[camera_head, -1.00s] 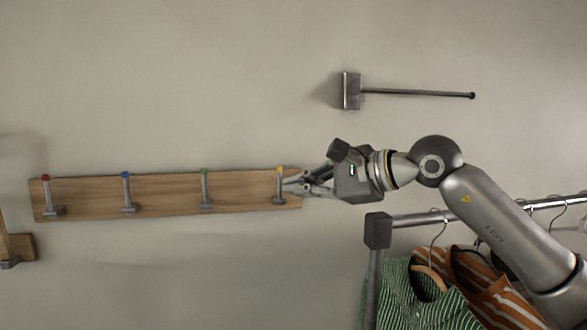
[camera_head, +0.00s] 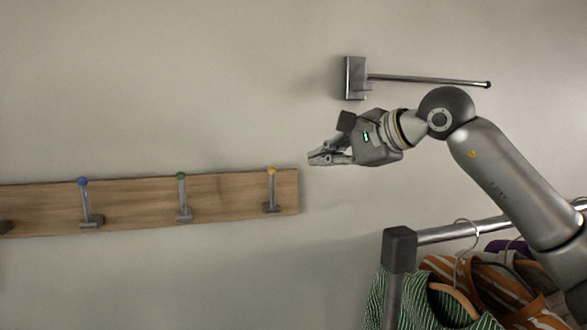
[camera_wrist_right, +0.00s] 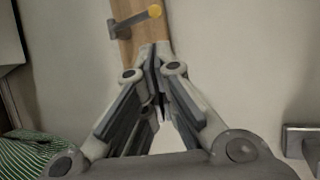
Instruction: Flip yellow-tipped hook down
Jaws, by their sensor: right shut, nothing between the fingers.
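The yellow-tipped hook (camera_head: 271,192) is on the right end of a wooden board (camera_head: 228,204) on the wall. Its arm stands upright, with the yellow tip at the top and the grey mount at the bottom. My right gripper (camera_head: 313,158) is to the right of the hook and slightly above it, apart from it, with its fingers shut and empty. In the right wrist view, the hook (camera_wrist_right: 133,22) shows beyond the shut fingertips (camera_wrist_right: 157,50). My left gripper is not in view.
A green-tipped hook (camera_head: 182,197) and a blue-tipped hook (camera_head: 87,203) stand upright farther left on the board. A wall-mounted bar (camera_head: 430,79) is above my right arm. A clothes rack (camera_head: 400,250) with hanging garments is below it. The wall between is clear.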

